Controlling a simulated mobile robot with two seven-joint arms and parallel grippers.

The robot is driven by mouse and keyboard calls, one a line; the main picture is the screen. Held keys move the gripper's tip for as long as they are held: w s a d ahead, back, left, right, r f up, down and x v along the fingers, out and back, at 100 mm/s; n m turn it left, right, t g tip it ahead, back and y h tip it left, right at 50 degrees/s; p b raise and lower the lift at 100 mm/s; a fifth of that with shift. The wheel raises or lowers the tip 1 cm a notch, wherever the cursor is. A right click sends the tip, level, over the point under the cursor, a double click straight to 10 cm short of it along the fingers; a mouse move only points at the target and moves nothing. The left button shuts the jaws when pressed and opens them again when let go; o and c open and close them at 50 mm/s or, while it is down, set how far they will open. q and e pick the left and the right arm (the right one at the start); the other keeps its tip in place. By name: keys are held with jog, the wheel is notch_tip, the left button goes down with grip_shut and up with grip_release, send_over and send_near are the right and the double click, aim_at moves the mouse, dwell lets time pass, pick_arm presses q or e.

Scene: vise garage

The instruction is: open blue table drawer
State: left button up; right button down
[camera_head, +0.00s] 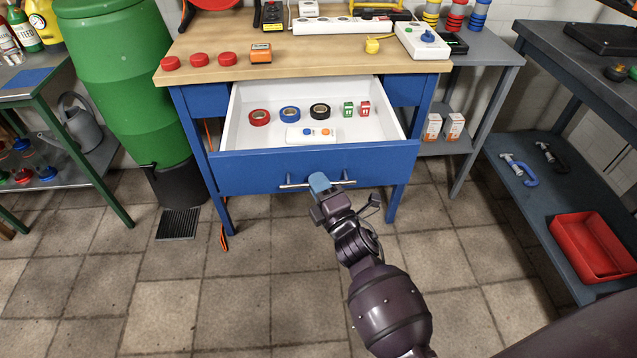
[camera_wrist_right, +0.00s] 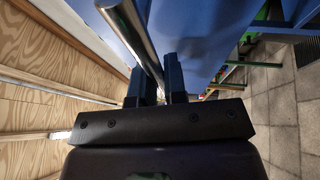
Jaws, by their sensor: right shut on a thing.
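The blue drawer (camera_head: 265,172) of the wooden-topped table (camera_head: 330,65) is pulled out, and its white inside shows. It holds red, blue and black tape rolls, small green and red boxes and a white box with coloured knobs. My right gripper (camera_head: 319,183) is at the middle of the drawer's metal bar handle (camera_head: 293,185). In the right wrist view its two fingers (camera_wrist_right: 160,85) stand on either side of the bar (camera_wrist_right: 136,35), shut on it. My left gripper does not show.
A green barrel (camera_head: 125,80) stands left of the table. A grey shelf (camera_head: 485,75) stands right of it, and a dark rack with a red bin (camera_head: 590,248) is farther right. The tiled floor (camera_head: 150,300) before the drawer is clear except for my arm.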

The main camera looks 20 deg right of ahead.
jog(key=c, duration=1.2)
grip_release()
jog(key=shift+p+v, duration=0.3)
jog(key=shift+v, duration=5.15)
jog(key=shift+f, duration=0.1)
